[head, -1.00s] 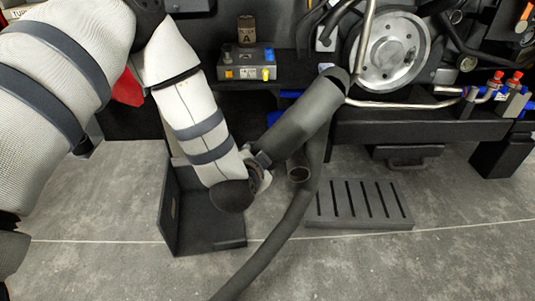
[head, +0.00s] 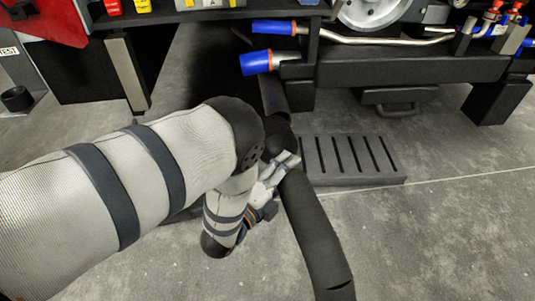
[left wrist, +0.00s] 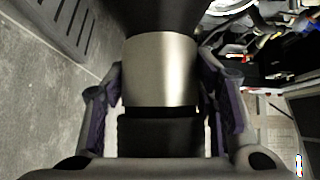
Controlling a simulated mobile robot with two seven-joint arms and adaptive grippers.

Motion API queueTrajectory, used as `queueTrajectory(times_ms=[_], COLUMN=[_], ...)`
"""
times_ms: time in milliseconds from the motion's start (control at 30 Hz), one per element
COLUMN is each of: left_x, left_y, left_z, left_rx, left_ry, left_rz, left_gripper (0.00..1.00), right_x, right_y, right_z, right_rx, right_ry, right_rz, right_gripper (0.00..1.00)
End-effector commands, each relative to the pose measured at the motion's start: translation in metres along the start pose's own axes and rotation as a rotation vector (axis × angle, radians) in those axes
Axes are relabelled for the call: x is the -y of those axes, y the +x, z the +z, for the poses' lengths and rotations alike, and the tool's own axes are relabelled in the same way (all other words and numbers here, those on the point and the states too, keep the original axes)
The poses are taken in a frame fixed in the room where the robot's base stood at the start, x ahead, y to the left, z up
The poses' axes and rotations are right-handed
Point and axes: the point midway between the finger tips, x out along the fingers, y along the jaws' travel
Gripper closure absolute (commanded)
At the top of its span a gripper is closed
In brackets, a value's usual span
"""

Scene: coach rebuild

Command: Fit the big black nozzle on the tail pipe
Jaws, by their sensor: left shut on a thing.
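My left gripper (head: 283,168) is shut on the big black nozzle (head: 272,95), just left of the slotted floor block. The nozzle points up and away from me, and a thick black hose (head: 316,232) runs from it toward the bottom edge. In the left wrist view the gripper's fingers (left wrist: 160,75) flank a bare metal band of the nozzle, with black (left wrist: 160,14) above and below. A large blue-ended pipe (head: 257,62) sticks out left from under the machine, just above the nozzle's far end. I cannot tell whether they touch; they look apart. My right gripper is out of view.
A thinner blue-tipped pipe (head: 272,27) lies above the large one. The slotted block (head: 352,180) rests on the floor close right of the gripper. The machine's black frame (head: 410,65) overhangs at the right. Grey floor at lower right is clear.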

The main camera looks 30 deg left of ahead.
Motion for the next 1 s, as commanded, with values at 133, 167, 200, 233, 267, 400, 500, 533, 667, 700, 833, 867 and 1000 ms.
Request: queueTrajectory(times_ms=[133,167,200,233,267,400,500,533,667,700,833,867,1000], left_x=[-0.017,-0.019,-0.02,-0.021,-0.021,-0.022,-0.021,-0.022,-0.021,-0.02,-0.018,-0.018,-0.017], left_y=[-0.001,-0.001,-0.001,-0.001,-0.001,0.006,0.014,0.016,0.025,0.026,0.03,0.031,0.031], left_z=[-0.019,-0.022,-0.024,-0.025,-0.026,-0.02,-0.012,-0.01,-0.001,0.001,0.005,0.005,0.005], left_rx=[-0.08,-0.09,-0.1,-0.106,-0.11,-0.114,-0.113,-0.113,-0.113,-0.113,-0.113,-0.113,-0.113], left_ry=[0.036,0.041,0.046,0.048,0.05,0.052,0.051,0.051,0.051,0.05,0.05,0.05,0.05], left_rz=[-0.029,-0.033,-0.036,-0.039,-0.041,-0.044,-0.044,-0.043,-0.043,-0.043,-0.042,-0.042,-0.042], left_gripper=[0.88,0.88,0.88,0.88,0.88,0.88,0.88,0.88,0.88,0.88,0.88,0.88,0.88], right_x=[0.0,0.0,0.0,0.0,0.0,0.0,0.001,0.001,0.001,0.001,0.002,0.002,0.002], right_y=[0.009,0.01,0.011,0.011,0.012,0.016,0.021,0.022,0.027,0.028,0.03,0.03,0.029], right_z=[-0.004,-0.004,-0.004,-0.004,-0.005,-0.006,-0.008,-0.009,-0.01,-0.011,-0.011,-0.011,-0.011], right_rx=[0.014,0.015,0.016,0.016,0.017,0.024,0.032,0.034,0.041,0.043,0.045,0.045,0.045], right_ry=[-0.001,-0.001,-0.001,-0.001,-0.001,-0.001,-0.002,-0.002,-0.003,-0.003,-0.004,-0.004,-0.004], right_rz=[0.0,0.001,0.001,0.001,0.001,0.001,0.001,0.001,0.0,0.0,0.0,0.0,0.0], right_gripper=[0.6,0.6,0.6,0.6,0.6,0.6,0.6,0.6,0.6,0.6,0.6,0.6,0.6])
